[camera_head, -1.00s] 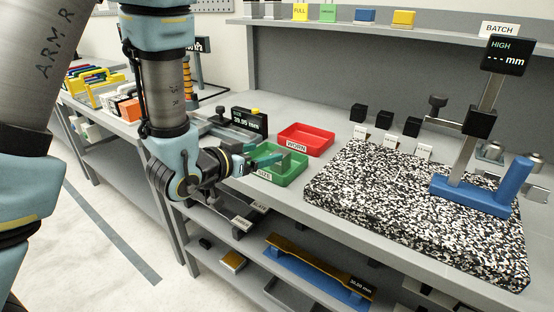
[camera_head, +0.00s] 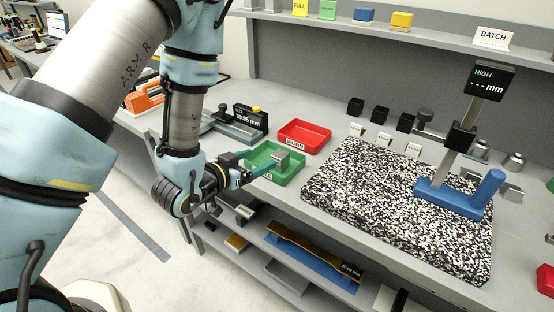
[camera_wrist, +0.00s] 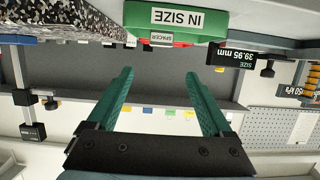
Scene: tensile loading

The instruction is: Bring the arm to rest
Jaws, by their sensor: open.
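My arm reaches down from the upper left in the head view. My gripper (camera_head: 256,170) is at the front edge of the bench, by the near left side of the green tray (camera_head: 293,173). In the wrist view my gripper (camera_wrist: 159,76) has its two teal fingers spread wide, with nothing between them. The green tray (camera_wrist: 176,18), labelled "IN SIZE", shows upside down beyond the fingertips. A small grey block (camera_head: 281,157) shows at the green tray; my gripper partly overlaps the tray in the head view.
A red tray (camera_head: 304,136) lies behind the green one. A gauge with a display (camera_head: 250,119) stands to the left. A speckled slab (camera_head: 385,205) carries a blue-based height gauge (camera_head: 462,195) at right. The lower shelf (camera_head: 285,272) holds several parts. Open floor lies left of the bench.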

